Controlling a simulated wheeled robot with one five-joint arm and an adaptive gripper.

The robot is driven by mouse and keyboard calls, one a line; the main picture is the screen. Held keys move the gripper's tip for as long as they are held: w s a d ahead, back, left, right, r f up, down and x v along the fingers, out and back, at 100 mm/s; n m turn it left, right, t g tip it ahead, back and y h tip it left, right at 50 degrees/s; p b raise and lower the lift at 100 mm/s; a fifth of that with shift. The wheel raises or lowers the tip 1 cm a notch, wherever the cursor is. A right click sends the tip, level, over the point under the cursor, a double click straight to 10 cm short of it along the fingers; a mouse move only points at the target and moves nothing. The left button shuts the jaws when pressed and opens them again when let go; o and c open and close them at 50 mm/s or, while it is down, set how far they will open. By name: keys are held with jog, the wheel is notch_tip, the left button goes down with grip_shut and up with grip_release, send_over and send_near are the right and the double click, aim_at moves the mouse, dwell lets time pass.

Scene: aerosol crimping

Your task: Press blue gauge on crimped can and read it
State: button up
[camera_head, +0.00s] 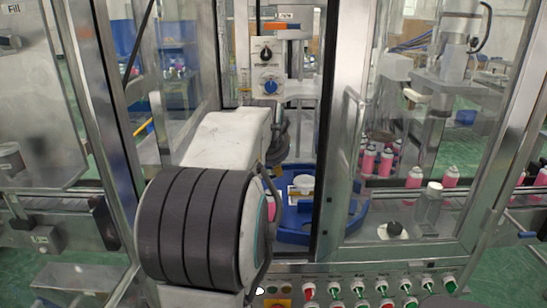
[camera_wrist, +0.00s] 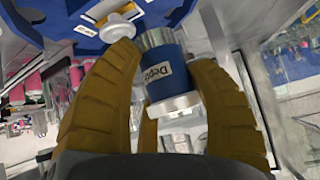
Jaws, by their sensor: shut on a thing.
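My arm hides the gripper and gauge there.
A blue curved fixture (camera_head: 295,224) sits inside the machine's opening, between metal door frames (camera_head: 335,120). Several pink cans (camera_head: 385,162) stand behind glass at right. A panel of buttons (camera_head: 360,290) runs along the front. A knob panel (camera_head: 266,70) is above.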

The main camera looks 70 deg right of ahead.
aim_at(271, 171)
jog(key=shift+d, duration=0.25)
jog(key=shift+f, duration=0.1)
jog(key=shift+f, duration=0.1)
jog(key=shift+f+b, duration=1)
jog(key=shift+f, duration=0.55)
jog(key=shift+f+b, duration=0.65)
jog(key=shift+b, duration=0.15)
jog(key=shift+w+a+b, duration=0.15)
jog(key=shift+b, duration=0.3)
jog(key=shift+f+b, duration=1)
jog(key=shift+f, duration=0.2)
dwell(1.2)
jog(key=shift+r, duration=0.1)
